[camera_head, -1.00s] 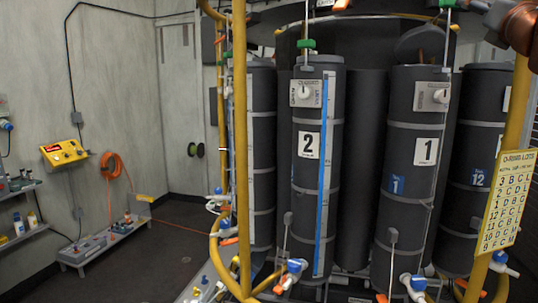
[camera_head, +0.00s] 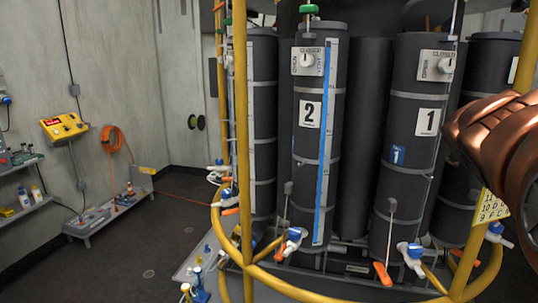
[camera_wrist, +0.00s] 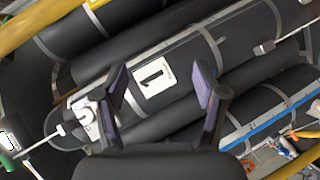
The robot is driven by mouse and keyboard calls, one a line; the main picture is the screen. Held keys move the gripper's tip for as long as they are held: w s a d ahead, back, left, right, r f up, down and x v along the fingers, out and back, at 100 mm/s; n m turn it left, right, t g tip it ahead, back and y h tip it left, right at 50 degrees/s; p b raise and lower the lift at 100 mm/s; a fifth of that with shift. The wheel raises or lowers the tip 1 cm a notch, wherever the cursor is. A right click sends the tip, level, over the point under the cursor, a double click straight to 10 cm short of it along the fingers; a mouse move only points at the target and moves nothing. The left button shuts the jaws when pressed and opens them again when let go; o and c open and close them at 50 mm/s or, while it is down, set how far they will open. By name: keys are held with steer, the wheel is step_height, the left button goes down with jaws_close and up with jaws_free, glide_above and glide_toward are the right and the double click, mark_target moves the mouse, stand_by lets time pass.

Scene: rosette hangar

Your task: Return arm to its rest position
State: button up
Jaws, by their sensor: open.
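My gripper (camera_wrist: 160,92) shows in the wrist view with its two dark fingers spread apart and nothing between them. Behind the gap lies the dark cylinder labelled 1, with its white number plate (camera_wrist: 154,80). In the head view my copper-coloured arm reaches in at the right edge, but the gripper itself is out of that view. Cylinder 1 (camera_head: 412,165) stands left of the arm and cylinder 2 (camera_head: 307,165) stands further left.
A yellow rail (camera_head: 330,291) curves around the front of the cylinders, with upright yellow posts. Valves with blue caps and orange handles (camera_head: 383,274) sit low in front. At left are a yellow control box (camera_head: 64,127), an orange hose (camera_head: 116,140) and shelves. The left floor is mostly clear.

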steer(key=s+a+f+m+g+y, duration=0.1)
steer(key=s+a+f+g+y, duration=0.2)
steer(key=f, duration=0.4)
steer(key=s+a+f+m+g, duration=0.1)
steer(key=s+a+f+m, duration=0.2)
steer(key=f, duration=0.4)
steer(key=s+a+f+m+g+y, duration=0.1)
steer(key=s+a+f+g+y, duration=0.2)
steer(key=s+a+f, duration=0.7)
steer(key=s+a+f+m+g+y, duration=0.1)
steer(key=s+a+f+g+y, duration=0.2)
steer(key=s+a+f+g, duration=0.3)
steer(key=s+a+f, duration=0.4)
steer(key=s+a, duration=0.1)
steer(key=s, duration=0.5)
steer(key=shift+s, duration=0.3)
steer(key=shift+c, duration=0.8)
